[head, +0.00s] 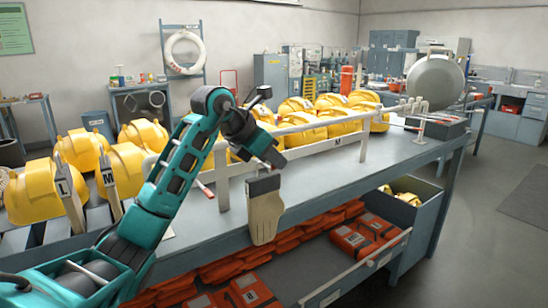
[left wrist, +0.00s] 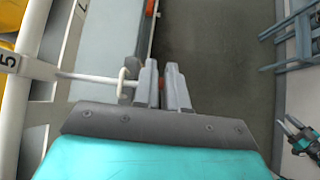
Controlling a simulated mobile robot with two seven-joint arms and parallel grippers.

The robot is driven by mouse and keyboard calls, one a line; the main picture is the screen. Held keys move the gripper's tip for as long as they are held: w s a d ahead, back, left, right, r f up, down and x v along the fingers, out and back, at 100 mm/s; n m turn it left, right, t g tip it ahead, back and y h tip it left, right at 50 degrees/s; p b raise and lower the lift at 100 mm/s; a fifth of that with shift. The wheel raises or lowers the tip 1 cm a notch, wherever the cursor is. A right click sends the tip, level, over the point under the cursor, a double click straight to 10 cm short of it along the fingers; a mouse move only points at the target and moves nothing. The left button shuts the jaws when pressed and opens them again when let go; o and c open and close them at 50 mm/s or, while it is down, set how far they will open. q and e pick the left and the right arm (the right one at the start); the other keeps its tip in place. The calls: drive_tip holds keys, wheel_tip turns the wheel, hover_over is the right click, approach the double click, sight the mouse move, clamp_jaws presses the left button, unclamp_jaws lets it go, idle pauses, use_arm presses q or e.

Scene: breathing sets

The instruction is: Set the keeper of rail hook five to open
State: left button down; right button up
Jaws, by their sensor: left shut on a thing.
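Hook five (left wrist: 90,79) is a pale rod coming out of the rail beside the label 5 (left wrist: 8,62) in the left wrist view. A cream loop (left wrist: 123,86), which looks like its keeper, stands upright on the rod near its outer end. My left gripper (left wrist: 162,84) is at that end, its grey fingers close together, right beside the loop. What lies between the fingertips is hidden. In the head view my left gripper (head: 279,163) reaches over the rail, and the hook is too small to make out. My right gripper (left wrist: 296,136) shows small at the right edge, its fingers apart.
The white rail (head: 310,128) runs along the bench (head: 345,172), with yellow sets (head: 300,108) behind it. A beige piece with a grey top (head: 265,212) hangs at the bench's front edge. Orange packs (head: 355,240) fill the shelf below. Floor is clear at right.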

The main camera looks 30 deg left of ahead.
drive_tip(key=shift+f, duration=0.2)
use_arm(q)
drive_tip(key=shift+s+d+f+m+t+y+b, duration=0.35)
drive_tip(key=shift+m+t+y+b, duration=1.1)
drive_tip(key=shift+b, duration=2.9)
drive_tip(key=shift+d+f+m+t+y+b, duration=0.65)
drive_tip(key=shift+m+t+y+b, duration=0.8)
drive_tip(key=shift+b, duration=2.9)
drive_tip(key=shift+s+d+f+m+t+y+b, duration=0.35)
drive_tip(key=shift+m+t+y+b, duration=1.05)
drive_tip(key=shift+b, duration=2.95)
use_arm(e)
drive_tip(key=w+a+f+y, duration=0.1)
drive_tip(key=a+f, duration=0.1)
drive_tip(key=f, duration=0.7)
drive_tip(key=w+a+f, duration=0.1)
drive_tip(key=a+f, duration=0.1)
drive_tip(key=f, duration=0.7)
drive_tip(key=shift+a+f+y, duration=0.15)
drive_tip(key=shift+a+y, duration=0.05)
drive_tip(key=shift+y, duration=0.2)
use_arm(q)
drive_tip(key=shift+w+f+n+g+y, duration=0.15)
drive_tip(key=shift+n+g+y, duration=0.15)
drive_tip(key=shift+g+y, duration=0.15)
drive_tip(key=c, duration=1.3)
unclamp_jaws()
use_arm(e)
drive_tip(key=shift+w, duration=0.2)
